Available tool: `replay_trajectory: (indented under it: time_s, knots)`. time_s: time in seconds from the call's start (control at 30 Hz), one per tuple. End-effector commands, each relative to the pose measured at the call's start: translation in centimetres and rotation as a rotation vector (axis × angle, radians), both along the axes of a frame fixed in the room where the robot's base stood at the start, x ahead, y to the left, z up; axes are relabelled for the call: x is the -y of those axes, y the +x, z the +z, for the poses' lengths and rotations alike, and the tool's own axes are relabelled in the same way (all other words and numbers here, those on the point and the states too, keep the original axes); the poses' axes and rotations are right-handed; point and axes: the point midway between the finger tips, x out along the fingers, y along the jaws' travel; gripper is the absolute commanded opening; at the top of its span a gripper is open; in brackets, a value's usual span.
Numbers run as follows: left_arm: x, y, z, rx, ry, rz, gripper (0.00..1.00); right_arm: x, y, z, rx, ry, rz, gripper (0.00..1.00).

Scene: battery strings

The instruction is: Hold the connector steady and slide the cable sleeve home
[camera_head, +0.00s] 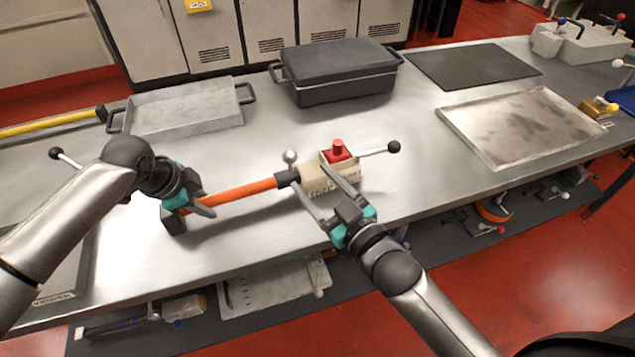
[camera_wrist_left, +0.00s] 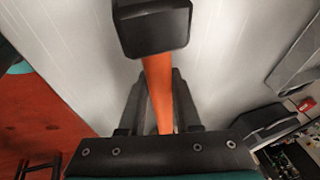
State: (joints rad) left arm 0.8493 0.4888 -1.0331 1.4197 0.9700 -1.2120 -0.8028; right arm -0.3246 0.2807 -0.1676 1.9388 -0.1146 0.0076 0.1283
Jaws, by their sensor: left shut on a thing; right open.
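The connector (camera_head: 318,184) is a beige block with a red knob (camera_head: 338,150) on top and a black-tipped lever to its right, on the steel table. An orange cable (camera_head: 236,192) runs left from it, with a dark sleeve (camera_head: 287,178) at the connector's left end. I cannot tell how far the sleeve sits in. My left gripper (camera_head: 192,204) is shut on the orange cable near its dark left end; the cable also shows between the fingers in the left wrist view (camera_wrist_left: 160,95). My right gripper (camera_head: 328,198) is open, its fingers spread around the connector from the front.
A dark lidded case (camera_head: 340,72) and a grey metal tray (camera_head: 186,108) stand at the back. A black mat (camera_head: 473,66) and a shallow steel tray (camera_head: 478,128) lie to the right. The tabletop (camera_head: 255,265) in front of the cable is clear, up to the front edge.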

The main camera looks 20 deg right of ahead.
Motion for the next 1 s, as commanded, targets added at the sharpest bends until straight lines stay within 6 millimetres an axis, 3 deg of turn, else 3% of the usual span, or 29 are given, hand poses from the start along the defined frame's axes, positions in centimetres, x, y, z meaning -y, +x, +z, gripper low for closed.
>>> replay_trajectory:
  time_s: [0.03,0.33,0.37,0.63,1.0]
  knots:
    - [-0.38,-0.53,-0.9,-0.019,0.014,0.001,0.0,0.06,-0.2,-0.06,-0.001,0.0,0.0,0.69]
    - [-0.38,-0.54,-0.9,-0.019,0.014,0.001,0.0,0.1,-0.3,-0.05,0.0,-0.001,0.0,0.69]
    - [-0.37,-0.54,-0.9,-0.019,0.014,0.001,0.34,0.09,-0.31,-0.05,0.0,-0.001,0.0,0.69]
    - [-0.18,-0.43,-0.65,-0.014,0.009,-0.001,0.64,0.07,-0.29,-0.04,0.0,0.0,0.0,0.69]
    - [0.03,-0.39,-0.46,-0.012,0.003,-0.003,0.67,0.07,-0.28,-0.02,0.0,0.0,0.0,0.69]
